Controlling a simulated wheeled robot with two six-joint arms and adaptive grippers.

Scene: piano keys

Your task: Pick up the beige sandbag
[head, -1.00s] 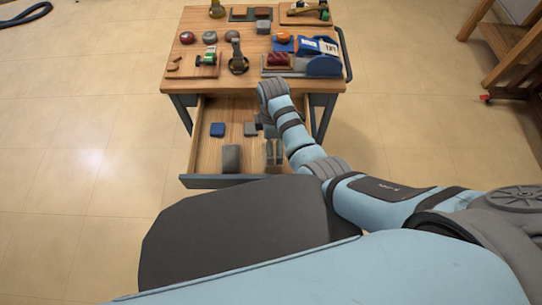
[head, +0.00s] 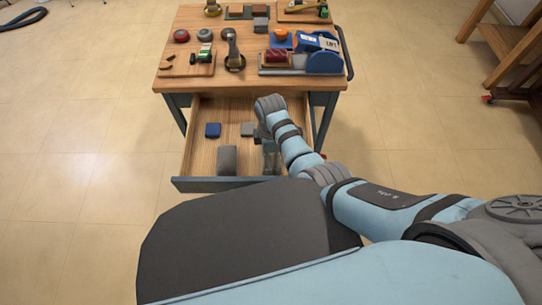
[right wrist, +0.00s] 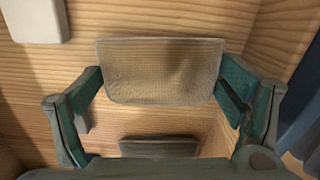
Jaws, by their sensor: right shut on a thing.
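The beige sandbag (right wrist: 162,70) shows in the right wrist view as a flat, woven, rounded rectangle over the wooden drawer floor. My right gripper (right wrist: 162,95) has one finger at each side edge of it and is shut on it. In the head view my right gripper (head: 271,158) points down into the right part of the open drawer (head: 202,160). It hides the sandbag there. My left gripper is not in view.
The tabletop (head: 185,85) above carries several tools and parts. The drawer walls stand close around the gripper.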

